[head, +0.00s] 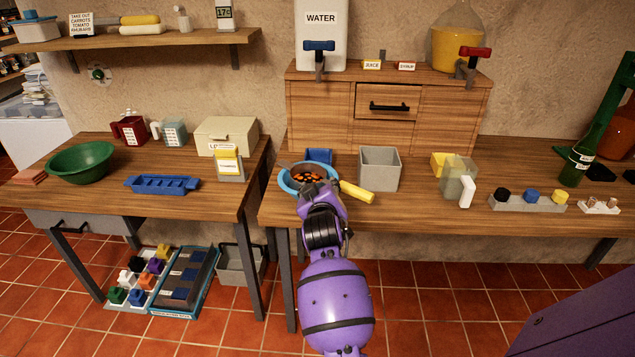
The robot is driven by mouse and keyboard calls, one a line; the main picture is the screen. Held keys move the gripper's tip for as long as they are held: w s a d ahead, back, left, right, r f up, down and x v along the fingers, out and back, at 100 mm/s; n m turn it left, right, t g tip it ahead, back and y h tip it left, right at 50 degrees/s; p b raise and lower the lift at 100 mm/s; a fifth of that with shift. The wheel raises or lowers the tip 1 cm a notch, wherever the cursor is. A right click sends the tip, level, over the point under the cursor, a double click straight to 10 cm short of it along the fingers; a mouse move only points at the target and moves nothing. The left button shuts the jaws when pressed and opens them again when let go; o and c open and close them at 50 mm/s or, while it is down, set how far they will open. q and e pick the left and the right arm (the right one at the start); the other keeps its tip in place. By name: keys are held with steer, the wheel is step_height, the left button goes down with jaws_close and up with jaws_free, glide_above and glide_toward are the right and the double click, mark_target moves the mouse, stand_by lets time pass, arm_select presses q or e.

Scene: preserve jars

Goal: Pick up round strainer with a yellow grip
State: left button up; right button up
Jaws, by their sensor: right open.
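The yellow grip of the round strainer (357,192) lies on the right-hand wooden table, pointing right and toward the front edge. The strainer's round part seems to be at the blue bowl (284,184), which holds small orange and dark pieces; my gripper partly hides this area, so I cannot tell how they touch. My right gripper (322,186) is over the front right of the bowl, just left of the yellow grip. It is open, with its fingers hard to make out. I see no contact with the grip. My left gripper is not in view.
A grey square bin (379,169) stands right behind the yellow grip, and a small blue box (319,156) behind the bowl. A clear jug (458,180) stands farther right. A wooden drawer cabinet (320,115) closes off the back. The table between bin and jug is clear.

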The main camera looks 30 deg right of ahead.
mark_target(345, 187)
steer(key=w+r, duration=0.3)
steer(key=r, duration=0.2)
steer(key=s+d+f+n+g, duration=0.1)
steer(key=g, duration=0.1)
steer(key=s+d+n+g+h, duration=0.1)
steer(key=s+g, duration=0.1)
steer(key=g, duration=0.1)
steer(key=s+d+f+n+g, duration=0.1)
steer(key=n+g, duration=0.1)
steer(key=g, duration=0.1)
steer(key=shift+s+d+f+p, duration=0.15)
steer(key=shift+s+f+p, duration=0.1)
steer(key=shift+f+p, duration=0.1)
steer(key=shift+s+f+g, duration=0.15)
steer(key=shift+g, duration=0.25)
steer(key=x, duration=0.7)
steer(key=shift+d, duration=0.4)
jaws_close()
